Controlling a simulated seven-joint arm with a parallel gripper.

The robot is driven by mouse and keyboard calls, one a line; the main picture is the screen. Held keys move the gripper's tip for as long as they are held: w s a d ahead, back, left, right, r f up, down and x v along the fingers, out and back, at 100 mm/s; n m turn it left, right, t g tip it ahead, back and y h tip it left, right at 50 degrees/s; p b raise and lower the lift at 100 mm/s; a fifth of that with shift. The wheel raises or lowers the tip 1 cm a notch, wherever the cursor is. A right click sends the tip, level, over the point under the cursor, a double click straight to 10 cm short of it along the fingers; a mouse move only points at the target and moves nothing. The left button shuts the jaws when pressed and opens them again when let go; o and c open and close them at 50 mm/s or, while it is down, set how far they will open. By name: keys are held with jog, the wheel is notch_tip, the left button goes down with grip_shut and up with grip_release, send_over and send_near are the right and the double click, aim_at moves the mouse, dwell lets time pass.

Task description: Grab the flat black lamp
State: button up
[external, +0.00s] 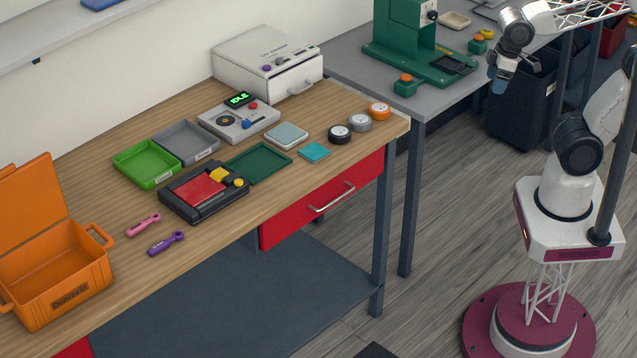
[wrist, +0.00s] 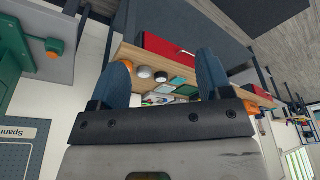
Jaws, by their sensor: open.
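The flat black lamp appears to be the round black puck (external: 339,135) with a pale top, near the right front part of the wooden workbench. It stands beside a grey puck (external: 359,123) and an orange puck (external: 379,111). In the wrist view the black puck (wrist: 160,77) shows small and far off between the fingers. My gripper (external: 497,82) hangs over the floor to the right of the benches, well away from the puck. Its two blue fingers are apart and empty, and they also show in the wrist view (wrist: 165,62).
The wooden bench (external: 230,213) also holds a teal pad (external: 314,153), a pale grey scale-like box (external: 287,135), trays and an orange case (external: 60,275). A grey bench with a green machine (external: 420,45) stands behind. A dark bin (external: 522,108) is below my gripper.

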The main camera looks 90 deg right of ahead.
jog(key=shift+o, duration=1)
jog(key=w+a+f+m+t+y, duration=0.1)
jog(key=w+a+f+t, duration=0.1)
jog(key=w, duration=0.7)
jog(key=w+a+f+t+y, duration=0.1)
jog(key=w+a+t, duration=0.1)
jog(key=w, duration=0.7)
jog(key=m+t+h, duration=0.5)
jog(key=t+h, duration=0.1)
send_over(360, 149)
jog(key=s+a, duration=0.2)
jog(key=a, duration=0.2)
notch_tip(360, 149, down, 10)
jog(key=d+f+h, duration=0.1)
jog(key=f+h, duration=0.1)
jog(key=w+d+f+m+h, duration=0.1)
jog(key=f+h, duration=0.1)
jog(key=f, duration=0.1)
jog(key=w+d+f+m+h, duration=0.1)
jog(key=f+h, duration=0.1)
jog(key=f, duration=0.1)
jog(key=shift+w+d+g, duration=0.15)
jog(key=shift+w+g, duration=0.05)
jog(key=shift+g, duration=0.2)
jog(key=shift+s+d+f+m+h, duration=0.15)
jog(key=shift+d+f+m+h, duration=0.1)
jog(key=shift+f+m+h, duration=0.3)
